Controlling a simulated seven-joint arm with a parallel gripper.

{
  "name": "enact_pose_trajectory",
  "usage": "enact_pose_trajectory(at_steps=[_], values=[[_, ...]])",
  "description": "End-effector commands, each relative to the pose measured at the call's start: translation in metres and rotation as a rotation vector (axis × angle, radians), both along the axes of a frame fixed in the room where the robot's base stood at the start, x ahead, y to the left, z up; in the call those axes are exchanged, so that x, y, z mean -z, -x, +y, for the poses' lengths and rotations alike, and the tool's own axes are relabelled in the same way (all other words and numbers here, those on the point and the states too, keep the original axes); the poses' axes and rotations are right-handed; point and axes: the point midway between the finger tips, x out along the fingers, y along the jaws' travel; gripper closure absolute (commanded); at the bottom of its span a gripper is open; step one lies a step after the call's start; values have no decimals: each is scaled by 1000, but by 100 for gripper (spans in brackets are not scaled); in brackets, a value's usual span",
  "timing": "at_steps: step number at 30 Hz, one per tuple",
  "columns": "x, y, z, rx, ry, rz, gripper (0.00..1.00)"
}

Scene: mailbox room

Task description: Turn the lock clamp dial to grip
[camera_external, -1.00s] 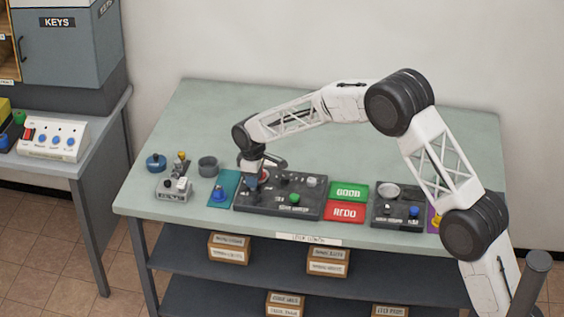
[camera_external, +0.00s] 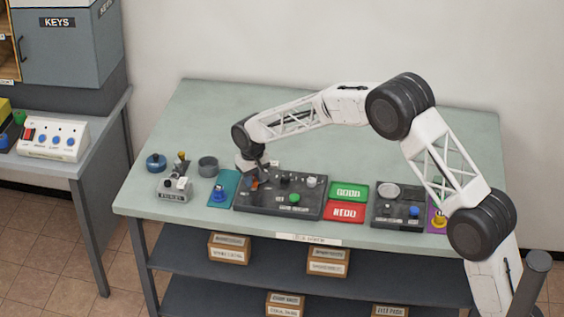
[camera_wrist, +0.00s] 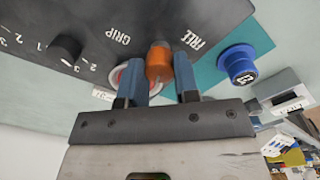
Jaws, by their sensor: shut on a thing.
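The orange clamp dial (camera_wrist: 159,66) stands on the dark panel (camera_wrist: 110,18) in the wrist view, with white GRIP lettering to its left and FREE to its right. My gripper (camera_wrist: 158,62) has its two blue fingers on either side of the dial and is shut on it. Which mark the dial points to cannot be told. In the external view, my gripper (camera_external: 255,178) is over the left end of the dark panel (camera_external: 268,207) and mostly hides the dial.
A black knob (camera_wrist: 66,48) with number marks is on the same panel. A blue knob (camera_wrist: 240,66) on a teal plate is just right of the panel. Green (camera_external: 348,192) and red (camera_external: 345,212) plates lie right of the panel. The table's back (camera_external: 210,110) is clear.

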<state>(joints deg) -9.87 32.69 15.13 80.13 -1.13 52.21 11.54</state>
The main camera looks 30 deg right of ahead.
Motion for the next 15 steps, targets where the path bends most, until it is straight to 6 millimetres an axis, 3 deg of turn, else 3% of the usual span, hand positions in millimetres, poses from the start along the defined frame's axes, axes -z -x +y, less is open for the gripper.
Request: enact_pose_trajectory(at_steps=[15], values=[[0, 1, 0, 293, 0, 2, 95]])
